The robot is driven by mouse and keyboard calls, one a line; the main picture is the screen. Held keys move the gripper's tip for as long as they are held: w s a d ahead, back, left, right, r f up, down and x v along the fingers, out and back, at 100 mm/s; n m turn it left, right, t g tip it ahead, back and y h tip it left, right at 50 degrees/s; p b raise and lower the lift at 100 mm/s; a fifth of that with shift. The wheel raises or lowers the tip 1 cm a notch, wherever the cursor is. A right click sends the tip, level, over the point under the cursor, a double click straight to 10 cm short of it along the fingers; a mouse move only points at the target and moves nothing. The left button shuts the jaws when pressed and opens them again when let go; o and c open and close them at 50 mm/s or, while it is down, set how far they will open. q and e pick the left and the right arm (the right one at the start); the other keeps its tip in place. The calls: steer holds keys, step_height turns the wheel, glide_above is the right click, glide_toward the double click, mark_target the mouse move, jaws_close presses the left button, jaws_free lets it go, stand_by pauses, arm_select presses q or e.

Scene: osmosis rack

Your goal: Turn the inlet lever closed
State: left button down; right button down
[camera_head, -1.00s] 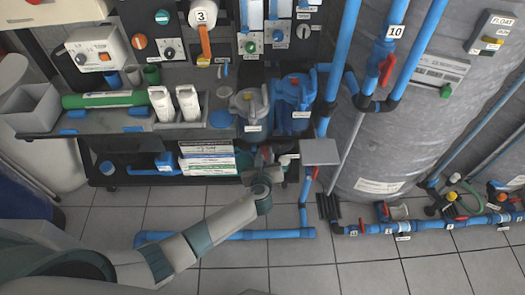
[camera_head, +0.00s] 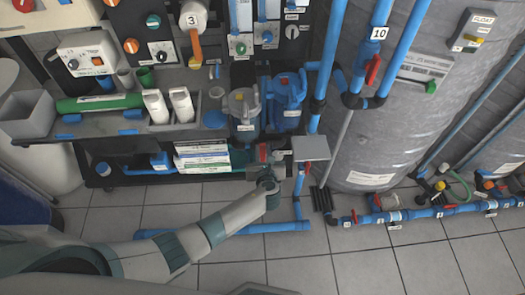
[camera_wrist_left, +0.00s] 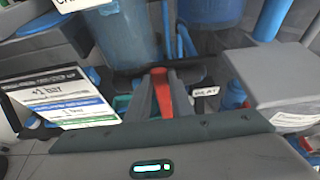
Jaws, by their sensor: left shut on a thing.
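The inlet lever (camera_wrist_left: 161,92) is a red handle, upright in the left wrist view below the blue filter housings. A small white label, seemingly reading INLET (camera_wrist_left: 205,91), sits just right of it. My left gripper (camera_wrist_left: 160,97) is shut on the lever, a dark finger on each side of it. In the head view my left arm reaches up from the lower left, and my left gripper (camera_head: 266,162) is under the shelf below the filter housings. It hides most of the valve there; only a little red shows. My right gripper is not in view.
A grey box (camera_head: 310,148) stands close right of the gripper. Printed cards (camera_head: 202,156) hang close to its left. Filter housings (camera_head: 244,108) are above it. A blue pipe (camera_head: 270,228) runs along the tiled floor below the arm. A large grey tank (camera_head: 385,130) stands at right.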

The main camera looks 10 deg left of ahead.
arm_select(q)
steer(key=c, duration=1.6)
jaws_free()
steer(key=shift+o, duration=0.2)
